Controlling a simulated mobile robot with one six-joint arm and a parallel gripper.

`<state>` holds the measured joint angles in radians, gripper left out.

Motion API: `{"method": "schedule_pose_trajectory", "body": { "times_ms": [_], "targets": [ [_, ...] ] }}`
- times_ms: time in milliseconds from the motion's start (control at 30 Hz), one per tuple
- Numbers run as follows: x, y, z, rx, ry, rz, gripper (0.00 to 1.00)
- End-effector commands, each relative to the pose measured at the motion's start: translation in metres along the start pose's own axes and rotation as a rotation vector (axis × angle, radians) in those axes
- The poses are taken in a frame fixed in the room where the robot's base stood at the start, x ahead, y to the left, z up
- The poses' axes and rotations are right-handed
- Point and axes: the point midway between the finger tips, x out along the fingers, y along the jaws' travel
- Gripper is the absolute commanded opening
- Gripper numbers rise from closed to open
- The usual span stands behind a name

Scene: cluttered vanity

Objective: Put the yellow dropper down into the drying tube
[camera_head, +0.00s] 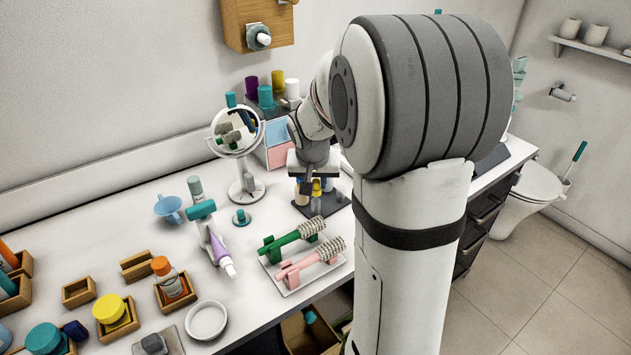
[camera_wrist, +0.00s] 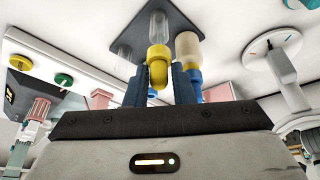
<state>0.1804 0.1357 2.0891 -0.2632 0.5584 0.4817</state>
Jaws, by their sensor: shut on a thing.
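The yellow dropper (camera_wrist: 157,62) is between the two blue fingers of my gripper (camera_wrist: 161,72), which is shut on its yellow bulb. Clear glass extends from the bulb toward a dark rack plate. I cannot tell whether this glass is the dropper's own pipette or a tube around it. A clear tube (camera_wrist: 124,58) stands beside it in the wrist view. In the head view my gripper (camera_head: 315,172) is over the rack (camera_head: 318,208), with the yellow dropper (camera_head: 316,188) below it and a clear tube (camera_head: 338,194) to its right.
A cream tube with a blue end (camera_wrist: 187,46) stands close beside the held dropper. A round mirror (camera_head: 236,132) stands left of the rack. Green and pink brushes (camera_head: 290,240) (camera_head: 312,262) lie on a holder in front. The counter has some free room around the blue cup (camera_head: 168,208).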

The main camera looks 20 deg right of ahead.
Motion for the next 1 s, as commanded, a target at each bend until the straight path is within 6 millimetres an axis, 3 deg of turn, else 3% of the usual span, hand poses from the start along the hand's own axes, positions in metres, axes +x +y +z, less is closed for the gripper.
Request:
{"method": "schedule_pose_trajectory", "body": {
  "times_ms": [1000],
  "targets": [
    [0.016, -0.001, 0.007, 0.000, -0.001, 0.000, 0.00]
  ]
}}
